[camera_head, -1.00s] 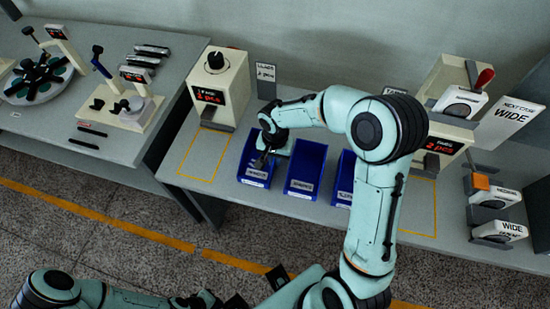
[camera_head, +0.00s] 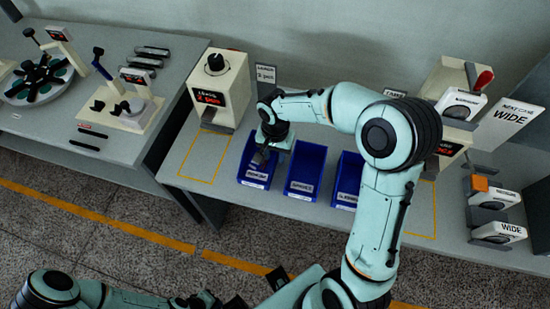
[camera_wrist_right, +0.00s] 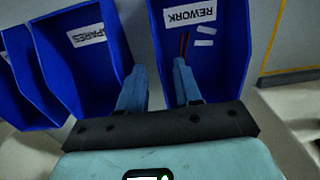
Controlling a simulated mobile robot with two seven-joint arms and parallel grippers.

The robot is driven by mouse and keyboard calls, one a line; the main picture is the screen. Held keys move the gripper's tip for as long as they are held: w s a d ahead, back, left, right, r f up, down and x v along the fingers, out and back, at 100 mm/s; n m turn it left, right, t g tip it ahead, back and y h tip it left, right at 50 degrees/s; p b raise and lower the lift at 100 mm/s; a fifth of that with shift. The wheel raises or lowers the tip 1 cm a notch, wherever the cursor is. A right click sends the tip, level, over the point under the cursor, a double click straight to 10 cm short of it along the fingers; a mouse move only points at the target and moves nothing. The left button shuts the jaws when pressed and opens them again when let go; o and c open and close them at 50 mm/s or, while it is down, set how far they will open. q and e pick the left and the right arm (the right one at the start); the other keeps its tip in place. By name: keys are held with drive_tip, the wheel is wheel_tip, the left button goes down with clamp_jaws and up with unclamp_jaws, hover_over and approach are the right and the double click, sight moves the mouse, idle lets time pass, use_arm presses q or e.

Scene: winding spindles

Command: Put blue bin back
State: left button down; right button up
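Blue bins stand in a row on the grey table: the left bin (camera_head: 251,174), marked REWORK in the right wrist view (camera_wrist_right: 210,70), the middle bin (camera_head: 305,172), marked SPARES there (camera_wrist_right: 72,62), and a third bin (camera_head: 345,190) partly behind my right arm. My right gripper (camera_head: 262,157) is at the left bin. In the right wrist view its fingers (camera_wrist_right: 158,85) are apart, near the REWORK bin's side wall; contact cannot be told. Thin reddish and white items lie in that bin. My left gripper (camera_head: 222,302) is low at the bottom edge, its fingers unclear.
A dispenser (camera_head: 222,86) with a red display stands behind an empty yellow-outlined area (camera_head: 203,158). Machines and cases (camera_head: 497,232) stand at the right, beside a WIDE sign (camera_head: 509,118). Another table (camera_head: 35,125) with fixtures is at the left.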

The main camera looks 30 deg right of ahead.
wheel_tip(320, 180, up, 8)
drive_tip(key=shift+p, duration=0.3)
idle(0.5)
